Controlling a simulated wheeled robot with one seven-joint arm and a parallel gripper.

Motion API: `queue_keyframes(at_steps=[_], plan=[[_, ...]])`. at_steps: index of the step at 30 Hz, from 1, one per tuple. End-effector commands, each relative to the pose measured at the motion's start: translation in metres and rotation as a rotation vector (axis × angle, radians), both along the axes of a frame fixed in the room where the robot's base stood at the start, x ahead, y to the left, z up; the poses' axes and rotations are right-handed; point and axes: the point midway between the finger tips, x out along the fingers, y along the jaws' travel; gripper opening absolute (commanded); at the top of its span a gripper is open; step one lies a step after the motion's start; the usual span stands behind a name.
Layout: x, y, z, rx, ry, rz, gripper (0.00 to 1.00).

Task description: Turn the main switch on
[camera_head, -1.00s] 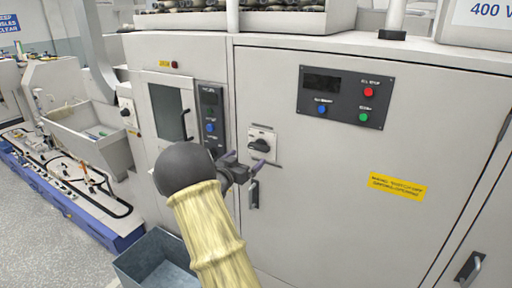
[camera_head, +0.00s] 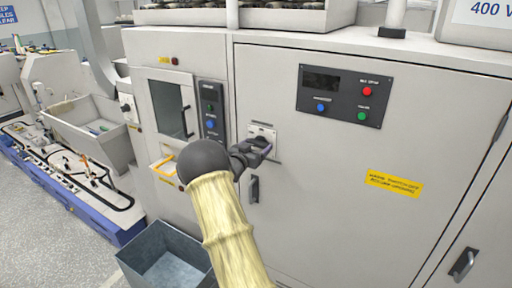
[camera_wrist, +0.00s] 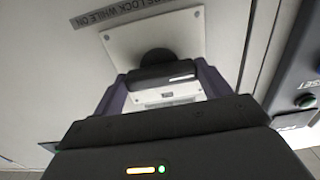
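The main switch is a black rotary knob (camera_head: 258,140) on a pale square plate on the grey cabinet front. In the wrist view, the knob (camera_wrist: 160,76) shows as a bar across the picture with a white mark near its right end. My gripper (camera_head: 262,150) is at the switch and partly covers it in the head view. In the wrist view, its two dark purple fingers (camera_wrist: 165,84) stand apart, one at each end of the knob bar. I cannot tell whether they touch it.
A control panel (camera_head: 340,95) with red, blue and green buttons is at upper right. A narrow button panel (camera_head: 211,112) is left of the switch. A door handle (camera_head: 254,189) is just below it. A grey bin (camera_head: 165,262) stands on the floor at lower left.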

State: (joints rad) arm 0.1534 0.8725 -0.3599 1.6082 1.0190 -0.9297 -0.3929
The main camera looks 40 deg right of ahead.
Motion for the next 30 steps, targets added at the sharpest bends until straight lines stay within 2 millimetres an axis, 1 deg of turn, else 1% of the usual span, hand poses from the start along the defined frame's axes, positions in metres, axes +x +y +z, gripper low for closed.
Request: queue_keyframes(at_steps=[2,8,16,23,30], plan=[[0.0002,0.0003,0.0002,0.0,0.0,0.001,0.54],[0.0003,0.0004,-0.0003,0.003,-0.006,0.001,0.54],[0.0003,0.0003,-0.0032,0.029,-0.072,0.001,0.54],[0.0002,0.0002,-0.0054,0.082,-0.203,0.001,0.54],[0.0002,0.0003,-0.0063,0.161,-0.398,0.002,0.54]])
